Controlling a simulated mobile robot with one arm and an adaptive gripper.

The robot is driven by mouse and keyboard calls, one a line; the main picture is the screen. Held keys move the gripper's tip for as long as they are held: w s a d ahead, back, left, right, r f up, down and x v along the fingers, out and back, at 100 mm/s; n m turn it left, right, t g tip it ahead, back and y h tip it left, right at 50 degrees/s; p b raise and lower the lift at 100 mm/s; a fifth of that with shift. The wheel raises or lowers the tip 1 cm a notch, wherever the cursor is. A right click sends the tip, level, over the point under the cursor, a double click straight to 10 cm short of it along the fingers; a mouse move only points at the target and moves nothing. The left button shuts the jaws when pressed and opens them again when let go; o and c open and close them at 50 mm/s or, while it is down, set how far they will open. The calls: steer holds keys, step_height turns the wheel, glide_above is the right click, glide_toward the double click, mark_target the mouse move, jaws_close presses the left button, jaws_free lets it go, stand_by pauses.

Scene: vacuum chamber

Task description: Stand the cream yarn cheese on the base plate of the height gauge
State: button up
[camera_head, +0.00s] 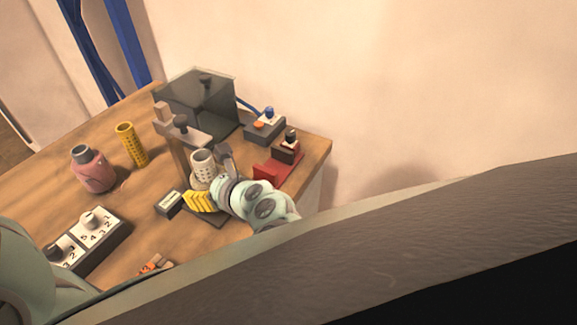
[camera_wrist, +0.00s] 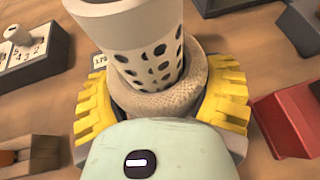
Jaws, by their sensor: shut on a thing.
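The cream yarn cheese is a pale perforated tube (camera_head: 203,160) with a thick cream yarn ring low around it. In the wrist view the yarn (camera_wrist: 155,104) sits between the yellow ribbed fingers of my gripper (camera_wrist: 160,98), which is shut on it. In the head view my gripper (camera_head: 211,184) holds the cheese roughly upright beside the height gauge's post (camera_head: 178,150). The gauge's grey arm (camera_head: 193,135) is behind the tube. Part of the dark base plate (camera_head: 213,219) shows below my gripper. The cheese's underside is hidden, so I cannot tell whether it touches the plate.
A dark translucent box (camera_head: 200,100) stands behind the gauge. A red holder (camera_head: 272,172) and a button box (camera_head: 264,130) are to the right. A pink bottle (camera_head: 92,170), yellow perforated tube (camera_head: 131,145) and knob panel (camera_head: 85,242) are to the left. Bare tabletop lies between them.

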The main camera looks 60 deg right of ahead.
steer(key=shift+f+b, duration=0.2)
steer(key=shift+b, duration=0.1)
steer(key=o, duration=1.2)
steer(key=shift+r, duration=0.1)
steer(key=shift+o, duration=0.2)
steer(key=shift+r, duration=0.1)
steer(key=shift+r+p, duration=0.25)
steer(key=shift+p, duration=0.25)
steer(key=b+v, duration=0.2)
steer(key=v, duration=1)
steer(key=shift+f, duration=0.15)
